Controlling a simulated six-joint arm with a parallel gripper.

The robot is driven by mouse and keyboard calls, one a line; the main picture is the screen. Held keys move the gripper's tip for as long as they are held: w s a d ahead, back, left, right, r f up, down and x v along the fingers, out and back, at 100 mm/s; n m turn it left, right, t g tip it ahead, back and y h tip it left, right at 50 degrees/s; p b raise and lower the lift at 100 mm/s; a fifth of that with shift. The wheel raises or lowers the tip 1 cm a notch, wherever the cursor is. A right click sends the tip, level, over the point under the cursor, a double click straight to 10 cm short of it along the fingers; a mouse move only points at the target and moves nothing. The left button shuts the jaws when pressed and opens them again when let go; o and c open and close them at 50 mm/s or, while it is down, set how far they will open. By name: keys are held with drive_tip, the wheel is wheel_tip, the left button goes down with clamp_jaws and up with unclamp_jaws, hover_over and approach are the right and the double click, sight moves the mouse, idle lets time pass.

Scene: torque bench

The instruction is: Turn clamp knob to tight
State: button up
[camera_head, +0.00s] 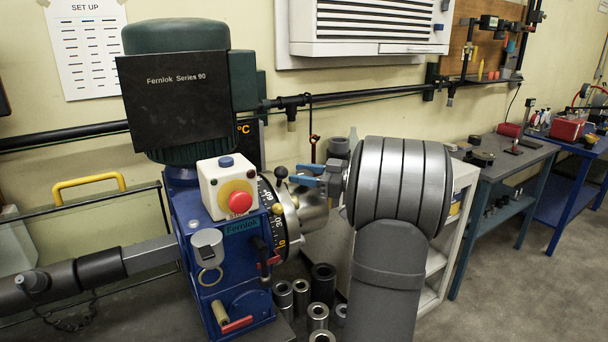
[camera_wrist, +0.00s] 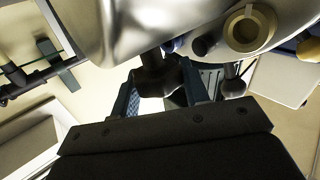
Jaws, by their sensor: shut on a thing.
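The blue Fernlok machine (camera_head: 222,285) stands left of centre, with a black numbered dial (camera_head: 270,222) and a rounded silver head (camera_head: 314,212) on its right side. My gripper (camera_head: 303,181) is at the silver head, its blue fingers beside the metal. In the wrist view my gripper (camera_wrist: 160,90) is shut, with a finger on each side of a dark knob (camera_wrist: 155,72) under the silver housing (camera_wrist: 120,30). This looks like the clamp knob. My fingers and wrist mostly hide it in the head view, and no tight mark on it is readable.
A black ball knob (camera_head: 281,172) and a brass ball (camera_head: 277,208) sit close to my fingers. A red stop button (camera_head: 239,202) is on the machine's front. Several metal sleeves (camera_head: 318,312) stand below my wrist. A horizontal black pipe (camera_head: 365,93) runs behind.

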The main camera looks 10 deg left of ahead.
drive_tip(key=shift+t, duration=0.4)
drive_tip(key=m+t, duration=0.3)
drive_tip(key=shift+s+t+h, duration=0.1)
drive_tip(key=shift+t+h, duration=0.2)
drive_tip(key=shift+t, duration=0.1)
drive_tip(key=shift+m+t+h, duration=0.9)
drive_tip(key=shift+m+t, duration=0.9)
drive_tip(key=shift+t, duration=0.3)
drive_tip(key=o, duration=0.7)
